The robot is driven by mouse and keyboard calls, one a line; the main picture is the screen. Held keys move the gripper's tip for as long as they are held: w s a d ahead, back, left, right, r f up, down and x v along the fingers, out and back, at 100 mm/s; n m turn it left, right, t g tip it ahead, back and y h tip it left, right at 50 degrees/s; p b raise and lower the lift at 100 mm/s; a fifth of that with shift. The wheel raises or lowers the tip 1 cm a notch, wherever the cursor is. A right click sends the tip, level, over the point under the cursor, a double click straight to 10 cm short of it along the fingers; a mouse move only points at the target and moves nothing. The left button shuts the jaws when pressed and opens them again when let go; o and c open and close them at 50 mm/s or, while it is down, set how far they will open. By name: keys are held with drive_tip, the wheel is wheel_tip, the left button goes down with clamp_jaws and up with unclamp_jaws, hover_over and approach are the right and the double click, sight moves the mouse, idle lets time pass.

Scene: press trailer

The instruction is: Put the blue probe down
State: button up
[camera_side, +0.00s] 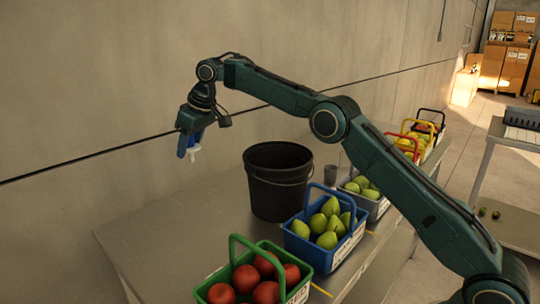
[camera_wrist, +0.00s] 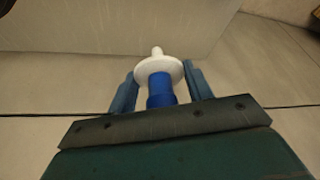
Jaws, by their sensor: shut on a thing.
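My gripper (camera_side: 188,147) is raised in the air at the left of the side view, above and to the left of the black bucket. It is shut on the blue probe (camera_side: 195,150), whose white tip points down. In the wrist view the blue probe (camera_wrist: 160,84) with its white disc and nub sits between the two blue fingers of my gripper (camera_wrist: 160,84). The probe is clear of the table and touches nothing else that I can see.
A metal table (camera_side: 165,240) is below, with its left part bare. On it stand a black bucket (camera_side: 278,190), a green basket (camera_side: 240,290) of red fruit, a blue basket (camera_side: 325,250) of green fruit and more baskets behind. A grey cup (camera_side: 330,174) stands by the bucket. A wall rises behind.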

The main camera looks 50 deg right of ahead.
sight(196, 149)
drive_tip(key=shift+s+d+r, duration=0.1)
drive_tip(key=shift+s+r, duration=0.2)
drive_tip(key=shift+s, duration=0.55)
drive_tip(key=shift+s+d+r, duration=0.1)
drive_tip(key=shift+s+r, duration=0.15)
drive_tip(key=shift+s, duration=0.6)
drive_tip(key=s+d+f+n, duration=0.1)
drive_tip(key=s, duration=1.1)
drive_tip(key=shift+d, duration=0.35)
drive_tip(key=shift+f, duration=0.15)
wheel_tip(196, 149, down, 16)
drive_tip(key=shift+r, duration=0.2)
drive_tip(key=shift+f, duration=0.1)
drive_tip(key=shift+f, duration=2)
drive_tip(key=shift+f, duration=0.1)
